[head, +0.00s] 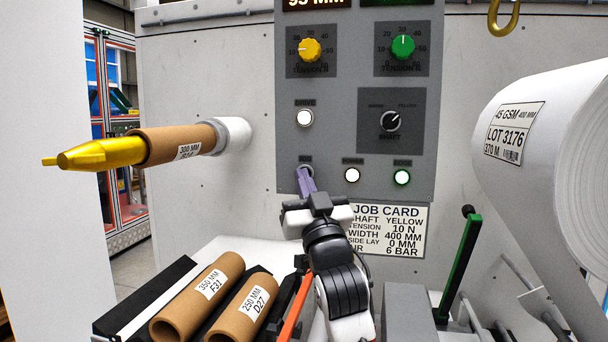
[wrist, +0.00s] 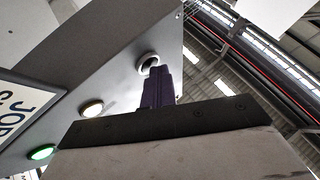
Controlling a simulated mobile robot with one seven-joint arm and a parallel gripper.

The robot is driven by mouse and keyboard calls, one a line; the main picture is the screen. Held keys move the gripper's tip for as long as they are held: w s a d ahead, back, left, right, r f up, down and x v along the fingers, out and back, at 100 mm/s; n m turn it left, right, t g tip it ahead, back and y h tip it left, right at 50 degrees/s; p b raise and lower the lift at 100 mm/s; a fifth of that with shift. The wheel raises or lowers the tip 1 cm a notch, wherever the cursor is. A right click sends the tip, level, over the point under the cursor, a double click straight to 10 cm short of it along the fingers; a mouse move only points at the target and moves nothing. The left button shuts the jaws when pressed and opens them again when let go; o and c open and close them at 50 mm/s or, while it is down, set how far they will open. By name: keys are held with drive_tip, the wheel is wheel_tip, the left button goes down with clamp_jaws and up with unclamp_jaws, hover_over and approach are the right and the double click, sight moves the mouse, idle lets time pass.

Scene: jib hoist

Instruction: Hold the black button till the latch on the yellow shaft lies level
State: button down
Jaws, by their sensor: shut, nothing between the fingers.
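The yellow shaft (head: 102,154) sticks out to the left from the panel with a brown core labelled 300 MM (head: 180,146) around it. A small yellow latch (head: 49,161) shows at its tip, looking roughly level in the picture, though it is small. The black button (head: 305,170) is at the lower left of the control panel, mostly covered by my gripper (head: 306,183). In the wrist view, its pale ring and dark centre (wrist: 148,60) show at the tip of my shut purple fingers (wrist: 157,82). The fingertips look to be at or touching the button; whether it is pressed in is unclear.
The SHAFT selector (head: 390,121) points up and right, towards the yellow label. Two lit buttons (head: 352,175) (head: 402,177) sit right of the black button. Spare cores (head: 190,302) lie at lower left. A paper roll (head: 555,140) and green-black lever (head: 460,265) stand at right.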

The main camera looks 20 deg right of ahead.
drive_tip(key=shift+s, duration=0.1)
drive_tip(key=shift+s+a, duration=0.4)
drive_tip(key=shift+s, duration=0.2)
drive_tip(key=shift+s+a, duration=0.45)
drive_tip(key=shift+s, duration=0.25)
drive_tip(key=shift+s+a, duration=0.4)
drive_tip(key=shift+s, duration=0.35)
drive_tip(key=shift+s+a, duration=0.45)
drive_tip(key=shift+s, duration=0.25)
